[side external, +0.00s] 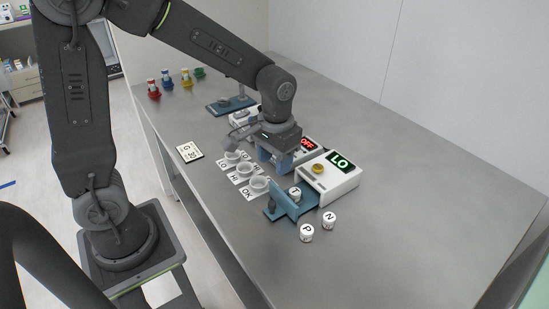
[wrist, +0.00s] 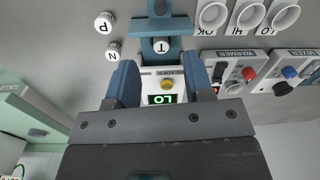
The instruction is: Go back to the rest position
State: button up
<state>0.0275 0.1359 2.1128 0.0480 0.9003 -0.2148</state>
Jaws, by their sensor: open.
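My gripper (side external: 275,161) hangs above the bench beside the white reader (side external: 330,178), in front of the red-lit device. In the wrist view its two blue fingers are spread apart with nothing between them, so my gripper (wrist: 158,62) is open and empty. The reader, which also shows in the wrist view (wrist: 148,74), lies below and beyond the fingers. Its green display reads LO, and it has a yellow button (side external: 318,169). A white vial marked T (side external: 295,193) stands in the blue holder (side external: 285,208) at the reader's front.
White vials P (side external: 306,233) and N (side external: 329,220) stand right of the holder. Several white cups (side external: 245,169) stand on labels left of it. The warmer (wrist: 230,72) shows in the wrist view. The bench's right side is clear.

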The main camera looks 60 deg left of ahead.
jog(key=s+r+m+t, duration=0.1)
jog(key=s+r+t, duration=0.4)
jog(key=s+r, duration=0.6)
jog(key=shift+s+m+t, duration=0.3)
jog(key=shift+s+m, duration=0.1)
jog(key=shift+s, duration=0.65)
